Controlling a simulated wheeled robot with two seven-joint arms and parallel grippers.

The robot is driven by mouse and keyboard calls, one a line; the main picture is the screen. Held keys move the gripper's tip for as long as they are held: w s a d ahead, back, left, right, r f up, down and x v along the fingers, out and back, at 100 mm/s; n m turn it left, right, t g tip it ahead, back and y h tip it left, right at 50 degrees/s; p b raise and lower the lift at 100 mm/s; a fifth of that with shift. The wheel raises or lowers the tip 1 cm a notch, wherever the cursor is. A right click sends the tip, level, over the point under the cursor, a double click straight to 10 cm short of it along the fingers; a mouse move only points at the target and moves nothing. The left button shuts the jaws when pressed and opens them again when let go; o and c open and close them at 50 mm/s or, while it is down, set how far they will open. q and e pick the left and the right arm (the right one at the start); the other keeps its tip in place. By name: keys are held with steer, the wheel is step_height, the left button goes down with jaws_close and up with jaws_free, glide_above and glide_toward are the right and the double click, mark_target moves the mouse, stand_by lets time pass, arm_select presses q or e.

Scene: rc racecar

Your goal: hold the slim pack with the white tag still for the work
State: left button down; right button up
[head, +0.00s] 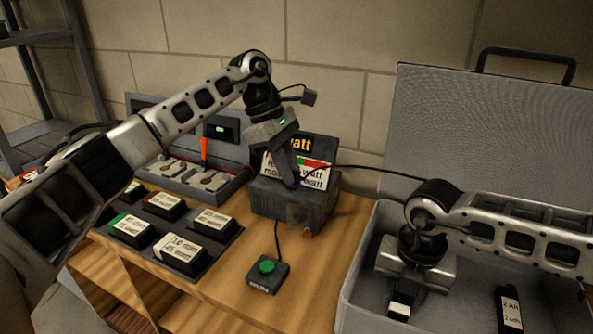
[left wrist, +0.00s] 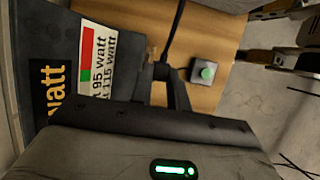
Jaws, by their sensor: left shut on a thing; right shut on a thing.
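A dark slim pack with a white tag (head: 399,311) is between the fingers of my right gripper (head: 402,292), inside the open grey case. Only its tagged end shows; the gripper hides the rest. My left gripper (head: 293,182) is shut on the end of a black lead (head: 370,169), just in front of the dark meter box (head: 266,198). In the left wrist view, the lead (left wrist: 177,28) runs up from between the fingers (left wrist: 163,78). The held end is mostly hidden, and I cannot tell whether it touches the box.
Another dark pack with a white label (head: 511,311) stands in the grey case (head: 357,285). A green button box (head: 267,275) sits on the wooden bench (head: 225,300). Several labelled packs lie on a dark tray (head: 215,255). A grey panel unit (head: 225,185) stands behind them.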

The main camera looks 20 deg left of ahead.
steer(key=o, duration=1.1)
step_height(320, 180, up, 12)
steer(key=shift+r, duration=0.1)
arm_select(q)
steer(key=shift+s, duration=0.1)
